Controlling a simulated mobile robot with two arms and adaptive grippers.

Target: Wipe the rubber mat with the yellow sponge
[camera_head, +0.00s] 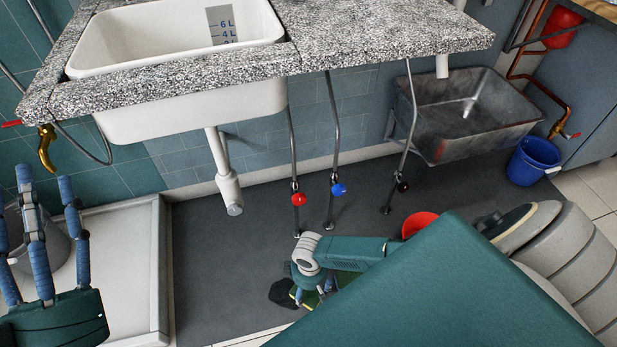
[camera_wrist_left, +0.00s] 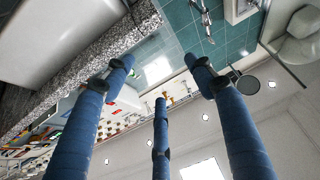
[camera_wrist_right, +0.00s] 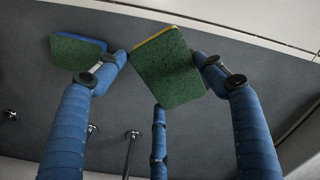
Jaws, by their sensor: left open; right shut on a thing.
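The rubber mat (camera_head: 235,260) is a dark grey sheet on the floor under the counter; it fills most of the right wrist view (camera_wrist_right: 265,75). My right gripper (camera_head: 312,297) is low over its front part. In the right wrist view, the right gripper (camera_wrist_right: 160,72) is shut on the yellow sponge (camera_wrist_right: 170,75), which shows a green pad and a thin yellow edge. I cannot tell whether the sponge touches the mat. My left gripper (camera_head: 38,185) is open and empty at the far left, its fingers pointing up; it also shows in the left wrist view (camera_wrist_left: 160,75).
A blue sponge with a green pad (camera_wrist_right: 78,52) lies near the held one. A red container (camera_head: 418,223) stands partly behind my arm. Pipes with red (camera_head: 298,199) and blue (camera_head: 338,189) valves come down behind the mat. A white tray (camera_head: 120,230) borders it left; a blue bucket (camera_head: 533,163) stands right.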

